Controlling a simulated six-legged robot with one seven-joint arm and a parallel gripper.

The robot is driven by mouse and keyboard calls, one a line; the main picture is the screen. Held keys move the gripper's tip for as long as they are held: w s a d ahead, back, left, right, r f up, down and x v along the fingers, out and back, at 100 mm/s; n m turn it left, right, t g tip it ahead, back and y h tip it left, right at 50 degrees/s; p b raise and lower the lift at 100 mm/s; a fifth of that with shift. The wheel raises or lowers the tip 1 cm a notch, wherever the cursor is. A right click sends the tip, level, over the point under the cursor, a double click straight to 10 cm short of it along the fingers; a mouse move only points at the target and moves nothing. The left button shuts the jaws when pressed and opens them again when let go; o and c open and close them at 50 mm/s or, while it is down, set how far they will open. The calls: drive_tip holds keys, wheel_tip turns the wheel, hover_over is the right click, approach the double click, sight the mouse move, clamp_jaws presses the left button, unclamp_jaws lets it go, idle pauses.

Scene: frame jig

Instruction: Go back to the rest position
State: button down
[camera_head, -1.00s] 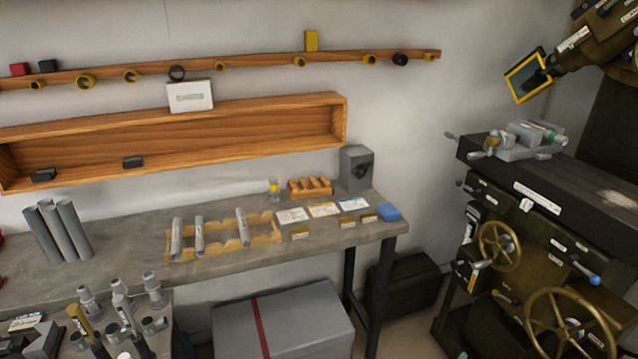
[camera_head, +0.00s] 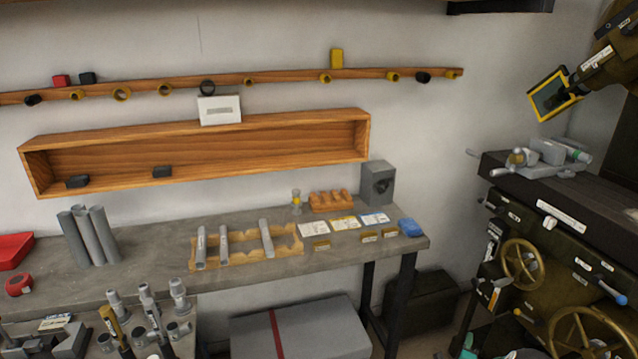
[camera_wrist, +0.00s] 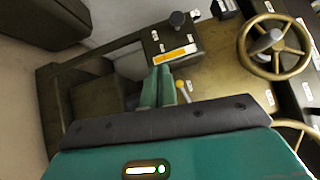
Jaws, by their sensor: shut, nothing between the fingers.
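My gripper (camera_wrist: 160,70) shows in the wrist view as two teal fingers side by side, closed together and empty. Beyond it is the brown machine base with a brass handwheel (camera_wrist: 275,45). In the head view, the wooden frame jig (camera_head: 285,243) lies on the grey bench (camera_head: 140,282). Three grey tubes lie across it, two on the left and one (camera_head: 267,238) right of the middle. The gripper is well away from the jig and its fingers cannot be made out clearly in the head view.
The milling machine (camera_head: 560,220) stands at right, with handwheels and levers sticking out. A grey box (camera_head: 305,330) with a red stripe is under the bench. Upright tubes (camera_head: 90,235) stand at the bench's left. A long wooden shelf (camera_head: 250,165) hangs above.

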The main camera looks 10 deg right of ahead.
drive_tip(key=w+a+r+n+y, duration=0.3)
drive_tip(key=w+a+r+n, duration=0.25)
drive_tip(key=r, duration=0.45)
drive_tip(key=w+a+r+n+y, duration=0.35)
drive_tip(key=w+r, duration=0.35)
drive_tip(key=r, duration=0.3)
drive_tip(key=s+a+r+n+g+y, duration=0.3)
drive_tip(key=a+r+n, duration=0.4)
drive_tip(key=a+r, duration=0.85)
drive_tip(key=s+a+r+n+g, duration=0.3)
drive_tip(key=s+a+r+n, duration=0.2)
drive_tip(key=s+a+r, duration=0.8)
drive_tip(key=s+a+n+g+y, duration=0.1)
drive_tip(key=s+a+n, duration=0.2)
drive_tip(key=s, duration=0.9)
drive_tip(key=s+a+n+g+y, duration=0.1)
drive_tip(key=s+a, duration=0.4)
drive_tip(key=s, duration=0.8)
drive_tip(key=shift+a+f+n+g+y, duration=0.15)
drive_tip(key=shift+f+n+g+y, duration=0.25)
drive_tip(key=shift+n, duration=0.7)
